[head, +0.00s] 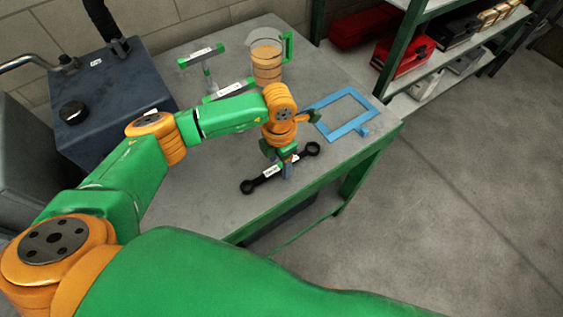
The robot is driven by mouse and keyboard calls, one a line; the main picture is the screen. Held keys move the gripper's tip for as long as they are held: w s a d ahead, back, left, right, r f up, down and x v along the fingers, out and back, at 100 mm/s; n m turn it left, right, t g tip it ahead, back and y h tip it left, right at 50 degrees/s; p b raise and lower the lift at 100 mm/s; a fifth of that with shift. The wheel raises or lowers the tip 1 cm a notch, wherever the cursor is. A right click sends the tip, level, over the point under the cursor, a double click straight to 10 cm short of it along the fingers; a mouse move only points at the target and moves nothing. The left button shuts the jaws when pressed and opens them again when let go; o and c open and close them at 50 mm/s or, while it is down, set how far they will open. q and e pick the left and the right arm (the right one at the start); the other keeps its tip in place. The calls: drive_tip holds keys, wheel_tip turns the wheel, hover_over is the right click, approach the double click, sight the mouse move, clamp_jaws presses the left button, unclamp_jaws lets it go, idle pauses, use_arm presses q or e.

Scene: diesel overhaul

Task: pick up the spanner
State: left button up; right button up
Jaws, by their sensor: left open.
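The spanner (265,176) is black with a ring at each end and a white label on its shaft. It lies on the grey table (212,205), slanting from lower left to upper right near the front edge. My left gripper (289,174) points down over the spanner's middle and is open. Its fingers hide part of the shaft; I cannot tell whether they touch it. My right gripper is not in view.
A blue frame (327,133) lies right of the gripper. Behind stand a jug (267,62) with a green handle and labelled green-ended parts (200,53). A dark blue tank (112,98) stands left. Green shelving with red boxes (405,58) is at the back right.

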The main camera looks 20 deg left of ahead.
use_arm(q)
clamp_jaws()
idle(1.4)
